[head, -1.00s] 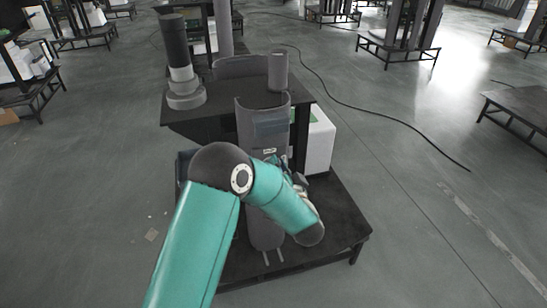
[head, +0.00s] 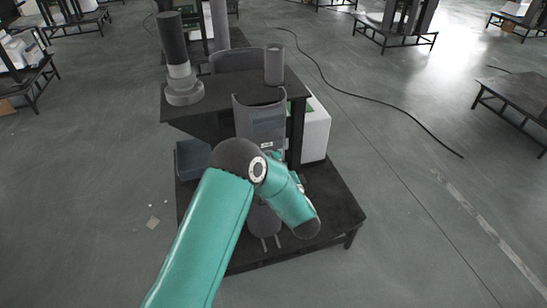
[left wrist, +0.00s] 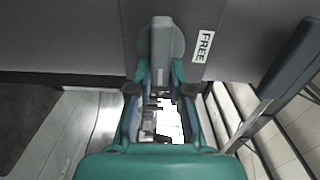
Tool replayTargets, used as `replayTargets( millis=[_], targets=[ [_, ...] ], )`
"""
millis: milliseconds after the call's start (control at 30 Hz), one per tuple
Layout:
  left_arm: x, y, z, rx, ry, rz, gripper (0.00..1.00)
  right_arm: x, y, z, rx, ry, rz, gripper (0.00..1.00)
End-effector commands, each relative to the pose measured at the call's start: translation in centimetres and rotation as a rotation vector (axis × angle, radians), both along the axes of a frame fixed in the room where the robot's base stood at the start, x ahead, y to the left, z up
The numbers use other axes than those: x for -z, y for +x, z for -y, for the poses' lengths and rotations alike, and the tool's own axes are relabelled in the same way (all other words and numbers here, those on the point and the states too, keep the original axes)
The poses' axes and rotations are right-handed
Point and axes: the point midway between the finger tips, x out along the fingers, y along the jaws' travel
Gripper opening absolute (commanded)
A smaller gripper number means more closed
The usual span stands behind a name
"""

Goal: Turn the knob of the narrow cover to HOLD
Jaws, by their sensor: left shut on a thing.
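The grey curved cover (head: 262,112) stands upright at the front of the dark stand in the head view. A small pale label (head: 267,146) is low on it. In the left wrist view the grey cover face (left wrist: 255,35) carries a white label reading FREE (left wrist: 202,44), right of the grey knob (left wrist: 161,40). The knob's bar points up and down in that picture. My left gripper (left wrist: 160,76) is shut on the knob's lower end. In the head view my arm mostly hides this gripper and the knob. No HOLD label shows. My right gripper is not in view.
The dark upper table (head: 212,112) bears a grey cylinder (head: 274,65) and a dark post on a round base (head: 184,90). A white box (head: 316,132) stands at its right, a blue-grey bin (head: 190,160) at its left. A black cable (head: 375,97) crosses the open floor.

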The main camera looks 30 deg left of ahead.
Motion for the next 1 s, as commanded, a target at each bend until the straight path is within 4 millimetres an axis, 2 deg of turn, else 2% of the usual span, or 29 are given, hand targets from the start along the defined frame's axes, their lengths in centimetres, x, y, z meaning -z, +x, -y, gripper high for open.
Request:
replayTargets(
  millis=[600,633,733,767,1000],
  targets=[
    [0.14,0.23,0.29,0.011,0.03,-0.036,0.0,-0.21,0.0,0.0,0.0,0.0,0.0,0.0],
    [0.14,0.23,0.3,0.011,0.029,-0.035,0.24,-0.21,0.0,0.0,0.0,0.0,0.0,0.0],
    [0.15,0.18,0.24,0.009,0.029,-0.035,0.4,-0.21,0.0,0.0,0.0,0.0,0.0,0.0],
    [0.15,0.16,0.22,0.008,0.029,-0.036,0.44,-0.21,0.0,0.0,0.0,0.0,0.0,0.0],
    [0.15,0.07,0.11,0.004,0.029,-0.036,0.44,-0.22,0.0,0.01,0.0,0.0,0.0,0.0]
  ],
)
